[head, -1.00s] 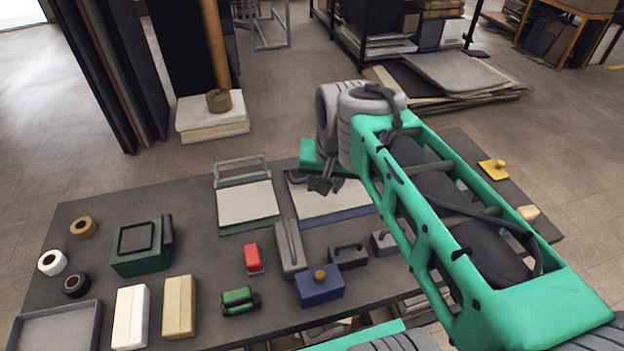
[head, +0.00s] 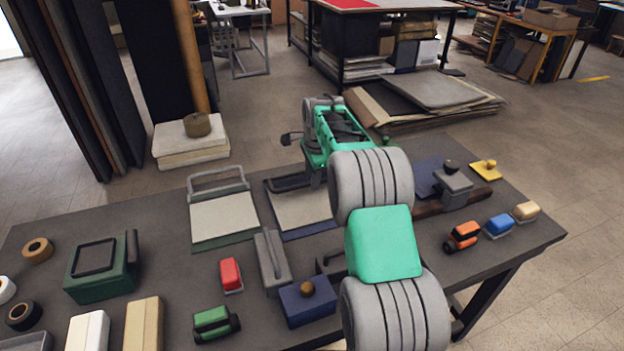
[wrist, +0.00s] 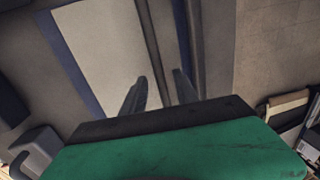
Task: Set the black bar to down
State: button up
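The black bar (head: 290,183) is at the back edge of a pale board with a blue base (head: 300,212). My arm hides its right part in the head view, and I cannot tell its exact tilt. In the wrist view, the pale board (wrist: 105,45) lies ahead, with a dark strip that looks like the black bar (wrist: 151,45) along its right side. My gripper (wrist: 160,92) shows two dark fingers with a gap between them, close to that strip. Nothing is visibly held, and contact cannot be told.
A similar board with a raised grey bar (head: 216,177) stands to the left. A grey block (head: 271,258), a blue box with a knob (head: 308,302) and a red block (head: 231,275) stand in front. A grey-topped device (head: 455,187) is to the right.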

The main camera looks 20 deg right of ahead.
jog(key=shift+f, duration=0.4)
jog(key=shift+c, duration=0.3)
grip_shut()
dwell(0.9)
